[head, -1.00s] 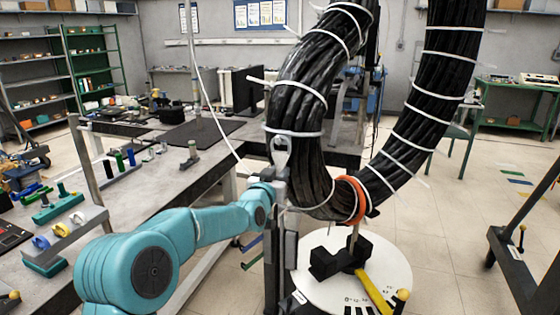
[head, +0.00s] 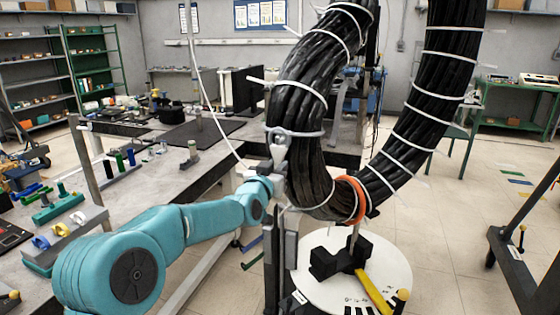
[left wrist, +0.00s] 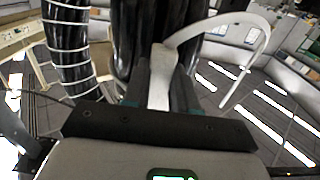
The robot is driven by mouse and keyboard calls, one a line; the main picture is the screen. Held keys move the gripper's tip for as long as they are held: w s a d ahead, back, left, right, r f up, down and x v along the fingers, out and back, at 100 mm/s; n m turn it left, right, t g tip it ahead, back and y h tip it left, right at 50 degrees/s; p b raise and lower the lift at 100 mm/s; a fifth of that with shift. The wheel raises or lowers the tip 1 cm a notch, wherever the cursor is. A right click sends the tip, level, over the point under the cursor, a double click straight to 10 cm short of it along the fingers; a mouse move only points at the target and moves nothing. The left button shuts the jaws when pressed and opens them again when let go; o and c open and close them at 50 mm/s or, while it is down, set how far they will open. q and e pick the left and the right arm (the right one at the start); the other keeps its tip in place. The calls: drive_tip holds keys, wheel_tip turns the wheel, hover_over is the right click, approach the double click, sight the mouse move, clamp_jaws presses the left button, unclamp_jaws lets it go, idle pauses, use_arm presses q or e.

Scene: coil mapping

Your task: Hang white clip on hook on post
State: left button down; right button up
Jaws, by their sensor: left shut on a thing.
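My left gripper (head: 278,165) is shut on the white clip (head: 281,141) in front of the black cable bundle. In the left wrist view the clip's flat stem (left wrist: 160,78) stands between the fingers (left wrist: 158,85), and its curved arm reaches up and to the right. My right gripper is not in view.
The thick black cable bundle (head: 300,95) hangs in a loop close beside my left gripper, with white ties and an orange band (head: 361,200). A round white base (head: 385,265) carries a black block and yellow bar. A workbench (head: 150,215) lies to the left.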

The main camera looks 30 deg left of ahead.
sight(277, 166)
use_arm(q)
drive_tip(key=shift+b, duration=0.3)
drive_tip(key=shift+s, duration=0.1)
drive_tip(key=shift+s, duration=0.1)
drive_tip(key=shift+b+v, duration=0.9)
drive_tip(key=shift+v, duration=0.4)
drive_tip(key=shift+s, duration=0.15)
drive_tip(key=shift+s+d+b, duration=0.15)
drive_tip(key=shift+s+b, duration=0.4)
